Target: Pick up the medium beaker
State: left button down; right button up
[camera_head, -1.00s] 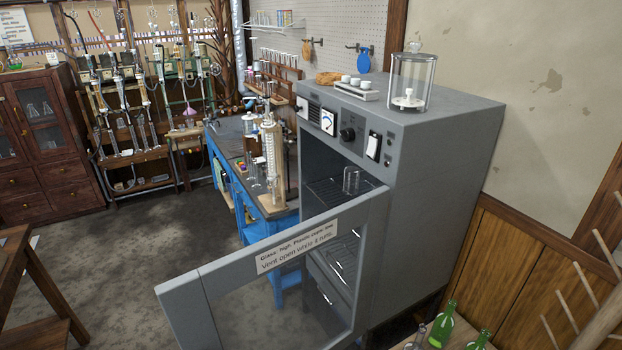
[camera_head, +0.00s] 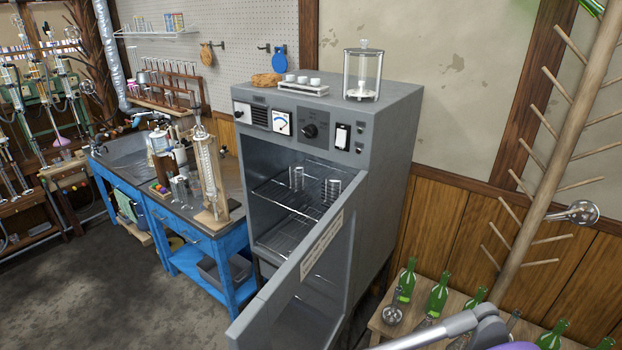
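Two clear glass vessels stand on the upper wire rack inside the grey oven (camera_head: 390,130). The left one (camera_head: 297,179) is narrower, and the right one (camera_head: 331,190) looks wider and is partly behind the edge of the open door. I cannot tell which glass vessel is the medium beaker. More clear glassware (camera_head: 181,191) stands on the blue bench. The oven door (camera_head: 283,285) hangs open toward the front. Neither gripper shows. A pale grey and purple shape at the bottom right edge may be part of my arm, without visible fingers.
A blue bench (camera_head: 170,222) with a sink and a tall wooden-backed instrument stands left of the oven. Green bottles (camera_head: 407,281) stand on a low wooden surface at lower right, below a wooden peg stand (camera_head: 560,150). The floor at lower left is clear.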

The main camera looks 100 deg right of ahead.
aim_at(297, 170)
jog(key=i+l+z, duration=0.1)
jog(key=i+z, duration=0.2)
jog(key=z, duration=0.2)
jog(key=i+z, duration=0.3)
jog(key=z, duration=0.15)
jog(key=i+j+z, duration=0.1)
jog(key=i+z, duration=0.2)
jog(key=z, duration=0.2)
jog(key=i+l+z, duration=0.15)
jog(key=i+z, duration=0.15)
jog(key=z, duration=0.2)
jog(key=i+z, duration=0.3)
jog(key=z, duration=0.15)
jog(key=i+j+z, duration=0.1)
jog(key=i+z, duration=0.25)
jog(key=z, duration=0.15)
jog(key=i+l+z, duration=0.15)
jog(key=z, duration=0.35)
jog(key=i+z, duration=0.7)
jog(key=z, duration=0.25)
jog(key=i+j, duration=0.55)
jog(key=i, duration=0.1)
